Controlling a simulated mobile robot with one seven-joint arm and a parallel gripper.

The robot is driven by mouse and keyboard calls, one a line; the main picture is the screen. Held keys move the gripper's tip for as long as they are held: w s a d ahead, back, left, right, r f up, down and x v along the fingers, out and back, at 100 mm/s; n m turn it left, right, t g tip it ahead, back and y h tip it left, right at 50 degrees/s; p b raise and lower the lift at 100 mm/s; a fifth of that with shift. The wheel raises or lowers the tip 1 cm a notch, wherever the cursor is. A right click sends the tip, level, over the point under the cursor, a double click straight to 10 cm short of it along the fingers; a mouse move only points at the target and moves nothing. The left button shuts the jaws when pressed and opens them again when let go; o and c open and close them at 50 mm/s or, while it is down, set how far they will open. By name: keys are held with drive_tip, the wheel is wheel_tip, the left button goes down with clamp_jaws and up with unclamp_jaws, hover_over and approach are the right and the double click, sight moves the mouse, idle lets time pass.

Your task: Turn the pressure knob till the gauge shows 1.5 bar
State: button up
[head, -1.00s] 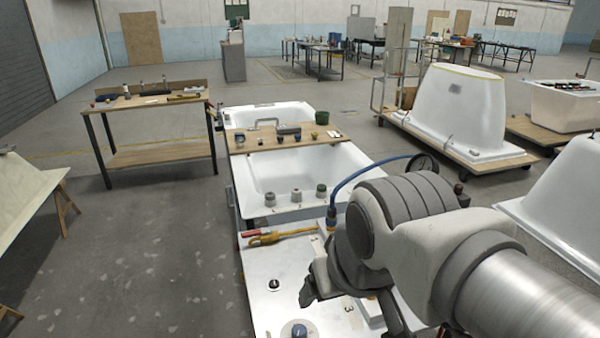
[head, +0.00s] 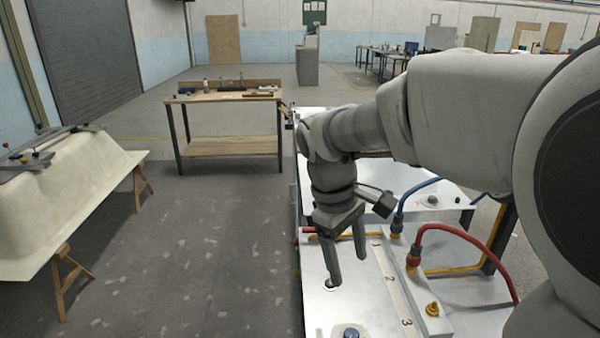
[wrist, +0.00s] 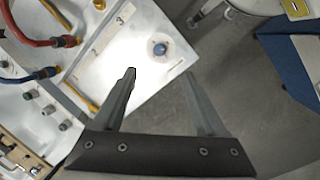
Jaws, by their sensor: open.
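A blue round knob (head: 351,332) stands on the white panel (head: 318,262), at the bottom edge of the head view. The wrist view shows this blue knob (wrist: 160,49) whole, on a pale round base, just beyond the gap between the fingertips. I cannot tell which knob sets the pressure. My gripper (head: 352,270) points down over the panel, open and empty; it also shows in the wrist view (wrist: 159,76). The gauge is not visible now.
A strip (head: 391,282) numbered 1, 2 and 3 runs along the panel. A red hose (head: 465,237), a blue hose (head: 410,195) and a yellow fitting (head: 432,309) stand to the right. A workbench (head: 228,97) is behind.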

sight(352, 333)
drive_tip(key=w+a+f+n+g+h+b, duration=0.1)
drive_tip(key=w+a+f+n+g, duration=0.2)
drive_tip(key=w+f, duration=0.4)
drive_tip(key=shift+n+t, duration=0.3)
drive_tip(key=shift+t, duration=0.2)
drive_tip(key=b+x, duration=0.1)
drive_tip(key=x, duration=0.5)
drive_tip(key=s+b+x, duration=0.1)
drive_tip(key=x, duration=0.5)
drive_tip(key=b+x, duration=0.1)
drive_tip(key=x, duration=0.5)
drive_tip(key=shift+s+d+r, duration=0.1)
drive_tip(key=shift+s+d, duration=0.15)
drive_tip(key=shift+d, duration=0.1)
clamp_jaws()
drive_tip(key=shift+r, duration=0.15)
